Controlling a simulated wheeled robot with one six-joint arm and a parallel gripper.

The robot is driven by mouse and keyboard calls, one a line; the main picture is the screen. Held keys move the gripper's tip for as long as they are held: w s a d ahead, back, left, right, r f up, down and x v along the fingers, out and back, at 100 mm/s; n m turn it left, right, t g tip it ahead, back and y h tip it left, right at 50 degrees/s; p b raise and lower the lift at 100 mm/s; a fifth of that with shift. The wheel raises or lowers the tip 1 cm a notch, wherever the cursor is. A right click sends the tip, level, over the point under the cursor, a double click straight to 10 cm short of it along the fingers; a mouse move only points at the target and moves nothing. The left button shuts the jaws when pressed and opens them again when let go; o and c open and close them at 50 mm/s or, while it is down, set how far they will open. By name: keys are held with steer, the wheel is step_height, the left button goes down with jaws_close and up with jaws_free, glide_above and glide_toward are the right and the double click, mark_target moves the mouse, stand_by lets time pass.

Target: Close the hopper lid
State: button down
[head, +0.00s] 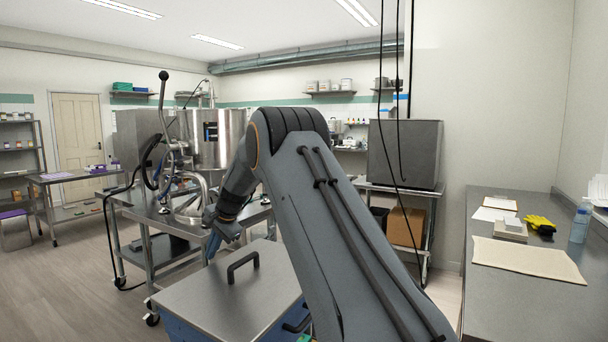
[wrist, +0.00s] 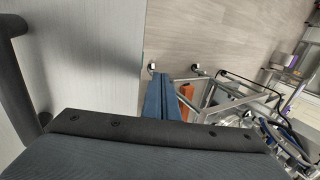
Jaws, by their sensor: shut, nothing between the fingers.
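The depositor stands on a wheeled steel table, with a round steel hopper (head: 225,138) at the left centre of the head view. My arm covers part of its right side. I cannot make out whether its lid is open or closed. My gripper (head: 211,248) points down in front of the depositor table, below the hopper and apart from it. In the wrist view its two blue fingers (wrist: 159,82) are together and empty, over the floor.
A flat steel cover (head: 225,300) with a black handle (head: 243,266) lies close in front, on a blue body. The steel depositor table (head: 150,208) stands just beyond. A steel counter (head: 510,300) runs along the right. Open floor lies at the left.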

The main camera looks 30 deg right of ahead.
steer(key=shift+f, duration=0.6)
steer(key=shift+r, duration=0.1)
